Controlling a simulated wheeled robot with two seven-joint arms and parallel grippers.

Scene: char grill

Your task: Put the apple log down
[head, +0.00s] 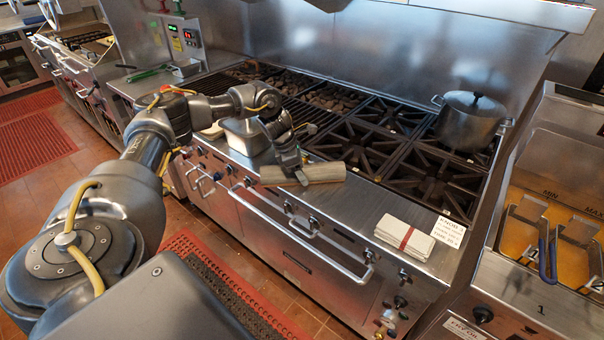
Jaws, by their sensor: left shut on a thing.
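The apple log (325,172) is a short pale-brown piece of wood at the front edge of the steel range, in the head view. My left gripper (301,177) is shut on it, reaching down from above near the middle of the log. The log lies roughly level along the steel front ledge (345,200); I cannot tell whether it touches the ledge. My right gripper is not in view.
A steel pan (245,138) stands left of the gripper. Black burner grates (360,150) lie behind. A lidded pot (468,122) stands at the back right. Folded white towels (404,236) and a printed card (448,232) are on the right ledge. Fryer baskets (575,245) are far right.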

